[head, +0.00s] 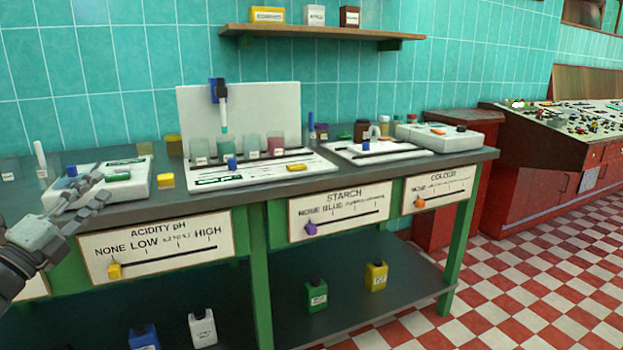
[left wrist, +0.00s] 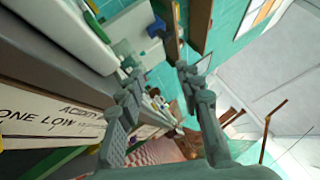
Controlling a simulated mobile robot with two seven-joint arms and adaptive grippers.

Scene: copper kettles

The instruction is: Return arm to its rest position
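My left gripper (head: 100,187) comes in from the left edge, in front of the bench's left end. Its two fingers point right and stand apart, with nothing between them. The left wrist view also shows the open, empty gripper (left wrist: 160,78), with the bench and shelf beyond it. In the head view the fingers overlap the front of a white device (head: 130,187) with a blue knob and a green label. I cannot tell whether they touch it. My right arm and gripper are in neither view.
The bench (head: 385,172) carries a white stand (head: 290,120) with several beakers and a white instrument (head: 440,137). Slider panels (head: 160,268) line its front. Bottles (head: 316,295) stand on the lower shelf. A wall shelf (head: 320,32) hangs above. Checkered floor (head: 530,270) is clear at right.

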